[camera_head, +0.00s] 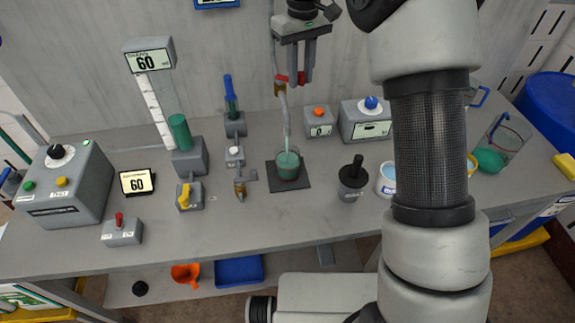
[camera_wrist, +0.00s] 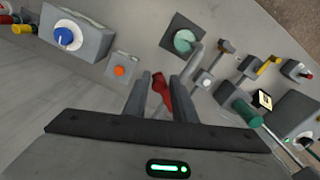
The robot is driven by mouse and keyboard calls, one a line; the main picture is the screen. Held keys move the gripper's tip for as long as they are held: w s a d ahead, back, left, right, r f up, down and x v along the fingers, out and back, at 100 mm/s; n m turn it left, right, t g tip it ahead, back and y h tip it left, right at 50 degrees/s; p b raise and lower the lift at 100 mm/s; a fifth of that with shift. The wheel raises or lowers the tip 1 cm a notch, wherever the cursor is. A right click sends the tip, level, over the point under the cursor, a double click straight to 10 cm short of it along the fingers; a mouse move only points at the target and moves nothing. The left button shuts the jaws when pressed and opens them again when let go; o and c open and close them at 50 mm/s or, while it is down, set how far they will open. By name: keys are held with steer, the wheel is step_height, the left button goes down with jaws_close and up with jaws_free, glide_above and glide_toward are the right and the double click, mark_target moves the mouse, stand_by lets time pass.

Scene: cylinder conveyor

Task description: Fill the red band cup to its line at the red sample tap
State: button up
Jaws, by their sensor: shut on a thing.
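The cup (camera_head: 288,165) stands upright on a dark square pad (camera_head: 289,186) under the red sample tap's spout, with green liquid in it. A thin pale green stream seems to run from the spout into it. A reddish band shows faintly on the cup; the liquid's level against it is too small to tell. From above, the cup's green liquid (camera_wrist: 184,42) shows in the wrist view. My gripper (camera_head: 300,82) is above and behind the cup, shut on the tap's red handle (camera_head: 284,78). In the wrist view the red handle (camera_wrist: 162,92) lies between my fingers (camera_wrist: 160,95).
A small box with an orange button (camera_head: 318,112) and a box with a blue knob (camera_head: 370,103) stand right of the tap. A black-handled pot (camera_head: 353,180) is right of the cup. Valves, a display reading 60 (camera_head: 137,182) and a control box (camera_head: 66,185) stand left.

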steer(key=shift+w+d+r, duration=0.1)
steer(key=shift+w+r, duration=0.05)
steer(key=shift+w+d+r+n+p, duration=0.1)
steer(key=shift+w+r+n+p, duration=0.1)
steer(key=shift+n+p, duration=0.3)
steer(key=w+n+p, duration=0.1)
steer(key=n+p, duration=0.1)
steer(key=w+n+p, duration=0.1)
steer(key=n, duration=0.1)
steer(key=shift+d+f+p, duration=0.2)
steer(key=shift+p, duration=0.2)
steer(key=shift+w+r+n+p, duration=0.15)
steer(key=shift+w+n+p, duration=0.15)
steer(key=shift+n+p, duration=0.3)
steer(key=shift+w+n, duration=0.4)
steer(key=shift+n, duration=0.3)
steer(key=o, duration=1.9)
steer(key=shift+a+f, duration=0.1)
steer(key=shift+f, duration=0.2)
